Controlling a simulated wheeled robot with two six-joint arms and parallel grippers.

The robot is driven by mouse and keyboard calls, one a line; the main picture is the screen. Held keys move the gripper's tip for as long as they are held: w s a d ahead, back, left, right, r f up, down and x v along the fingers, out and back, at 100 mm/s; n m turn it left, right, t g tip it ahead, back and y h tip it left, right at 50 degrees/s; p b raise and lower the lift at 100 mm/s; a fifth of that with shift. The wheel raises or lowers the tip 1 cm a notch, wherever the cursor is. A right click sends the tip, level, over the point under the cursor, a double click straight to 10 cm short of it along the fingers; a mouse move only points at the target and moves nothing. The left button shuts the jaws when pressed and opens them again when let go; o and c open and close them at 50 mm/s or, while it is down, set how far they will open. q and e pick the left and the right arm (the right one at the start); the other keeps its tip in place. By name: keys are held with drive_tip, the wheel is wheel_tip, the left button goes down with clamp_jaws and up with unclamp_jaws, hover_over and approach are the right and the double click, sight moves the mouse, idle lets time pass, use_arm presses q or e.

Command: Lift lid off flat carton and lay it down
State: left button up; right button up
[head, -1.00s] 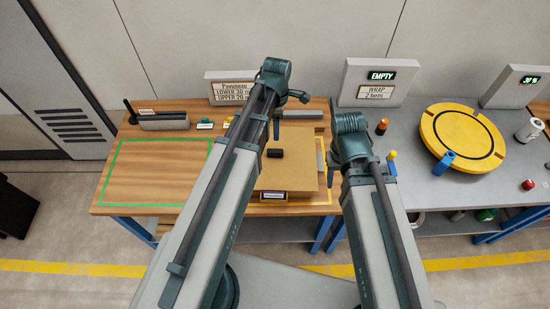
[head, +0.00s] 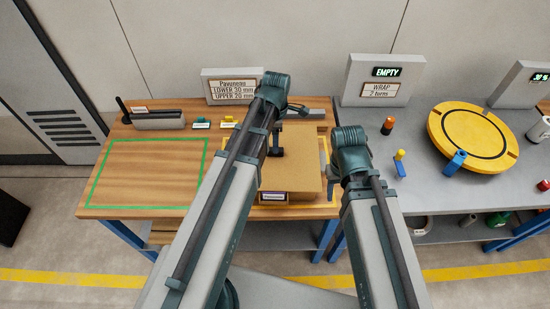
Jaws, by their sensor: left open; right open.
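The flat brown carton (head: 298,172) sits on the wooden bench in front of me, its lid on top and a white label (head: 273,197) on its front. A small dark handle (head: 275,153) stands on the lid. My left gripper (head: 278,147) is open and points down at the handle; whether its fingers straddle the handle is too small to tell, and the arm covers the carton's left part. My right gripper (head: 332,184) is open beside the carton's right edge, mostly hidden by its own wrist; I cannot tell whether it touches.
A green outlined area (head: 150,172) on the bench to the left is empty. A yellow outline shows around the carton. A grey holder (head: 158,121) and small coloured pieces stand behind. To the right, a grey table carries a yellow turntable (head: 473,137) and a blue block (head: 456,161).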

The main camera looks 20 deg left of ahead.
use_arm(q)
wheel_tip(320, 180, down, 4)
drive_tip(key=b, duration=0.3)
drive_tip(key=shift+s+a+f, duration=0.1)
clamp_jaws()
